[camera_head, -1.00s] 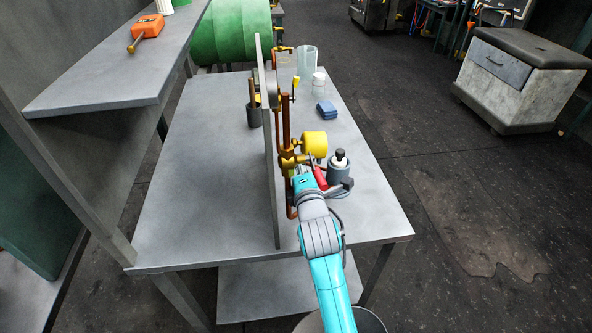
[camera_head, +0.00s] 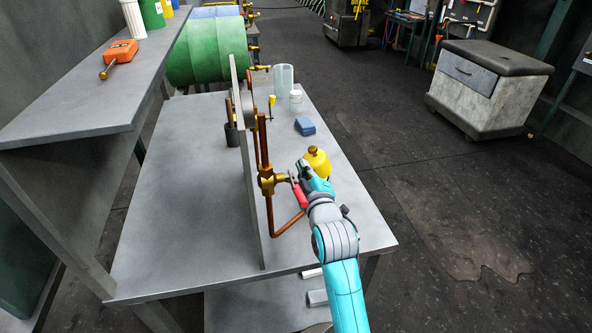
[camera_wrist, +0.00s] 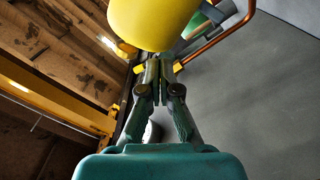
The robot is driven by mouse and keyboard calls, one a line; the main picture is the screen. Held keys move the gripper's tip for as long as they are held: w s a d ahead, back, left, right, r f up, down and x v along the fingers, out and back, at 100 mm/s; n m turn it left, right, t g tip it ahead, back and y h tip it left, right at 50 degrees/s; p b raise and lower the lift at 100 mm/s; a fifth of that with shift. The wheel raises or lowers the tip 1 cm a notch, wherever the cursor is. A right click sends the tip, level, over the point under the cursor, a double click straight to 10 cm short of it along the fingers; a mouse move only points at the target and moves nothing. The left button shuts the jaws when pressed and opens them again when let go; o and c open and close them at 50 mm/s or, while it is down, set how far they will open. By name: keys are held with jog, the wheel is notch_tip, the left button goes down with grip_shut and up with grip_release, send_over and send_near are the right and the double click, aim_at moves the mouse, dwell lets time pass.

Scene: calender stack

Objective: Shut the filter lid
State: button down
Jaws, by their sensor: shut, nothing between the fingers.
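The yellow filter lid (camera_head: 318,163) is at the right of the upright panel, with a brass knob on top. It looks upright, knob up. The grey pot is hidden behind my arm in the head view, so I cannot tell if the lid sits fully on it. My gripper (camera_head: 302,168) is just left of the lid, close to it. In the wrist view the lid (camera_wrist: 152,20) fills the top middle, just beyond my gripper (camera_wrist: 160,68). The fingers are shut and empty; whether they touch the lid is unclear.
A brass valve (camera_head: 268,181) with a red lever (camera_head: 300,196) and copper pipes stands beside my gripper, along the upright panel (camera_head: 247,200). A blue block (camera_head: 305,126), a white jar (camera_head: 296,98) and a clear beaker (camera_head: 284,78) stand farther back. The table right of the panel is partly clear.

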aim_at(317, 167)
jog(key=m, duration=0.1)
jog(key=d+m, duration=0.2)
jog(key=m, duration=0.1)
jog(key=shift+w+d+f, duration=0.25)
jog(key=shift+w+f, duration=0.05)
jog(key=shift+w, duration=0.1)
jog(key=shift+d+m, duration=0.15)
jog(key=shift+m, duration=0.15)
jog(key=shift+w+d+f, duration=0.1)
jog(key=shift+d+f, duration=0.05)
jog(key=shift+d, duration=0.05)
jog(key=shift+d+f, duration=0.1)
jog(key=shift+d, duration=0.05)
